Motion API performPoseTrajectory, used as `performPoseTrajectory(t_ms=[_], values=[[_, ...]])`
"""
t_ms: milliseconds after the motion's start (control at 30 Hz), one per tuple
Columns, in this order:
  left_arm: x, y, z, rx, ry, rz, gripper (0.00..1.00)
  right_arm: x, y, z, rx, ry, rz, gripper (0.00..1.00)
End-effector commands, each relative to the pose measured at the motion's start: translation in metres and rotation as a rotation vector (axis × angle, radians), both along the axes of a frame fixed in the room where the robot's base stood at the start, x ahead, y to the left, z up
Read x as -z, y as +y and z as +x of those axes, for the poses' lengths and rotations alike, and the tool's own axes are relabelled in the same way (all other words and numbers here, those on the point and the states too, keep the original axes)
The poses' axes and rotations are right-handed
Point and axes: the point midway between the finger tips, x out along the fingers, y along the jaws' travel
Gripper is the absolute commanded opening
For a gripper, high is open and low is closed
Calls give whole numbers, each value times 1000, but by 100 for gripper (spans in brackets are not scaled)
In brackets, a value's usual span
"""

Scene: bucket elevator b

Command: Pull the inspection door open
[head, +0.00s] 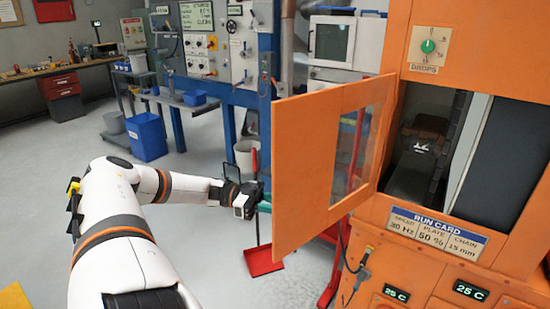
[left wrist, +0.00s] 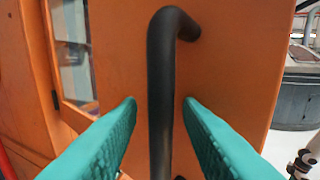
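The orange inspection door (head: 297,155) with its clear window stands swung out from the orange cabinet, showing the dark opening (head: 420,145). My left gripper is at the door's outer lower left edge in the head view, its fingertips mostly hidden behind the door. In the left wrist view the teal fingers of my left gripper (left wrist: 160,108) are open on both sides of the black bar handle (left wrist: 162,70), with a gap on each side. The orange door (left wrist: 225,75) fills the background there. My right gripper is not in view.
A run card (head: 437,233) and a round green dial (head: 428,46) are on the cabinet. A red dustpan (head: 263,261) stands on the floor near my left gripper. Blue bins (head: 147,136) are farther back. The grey floor left of the door is open.

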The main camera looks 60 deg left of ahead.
Motion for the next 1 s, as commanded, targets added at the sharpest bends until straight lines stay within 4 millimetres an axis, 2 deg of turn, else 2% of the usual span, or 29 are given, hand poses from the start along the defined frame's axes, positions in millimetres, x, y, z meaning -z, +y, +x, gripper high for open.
performPoseTrajectory(t_ms=[167,367,600,767,1000], values=[[0,13,-9,-3,3,2,33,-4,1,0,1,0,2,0],[1,46,-36,-4,3,2,33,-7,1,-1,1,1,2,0],[3,81,-63,-2,0,1,33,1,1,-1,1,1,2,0],[2,91,-72,-1,1,1,33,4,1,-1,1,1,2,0],[1,93,-75,0,1,-1,33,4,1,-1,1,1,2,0]])
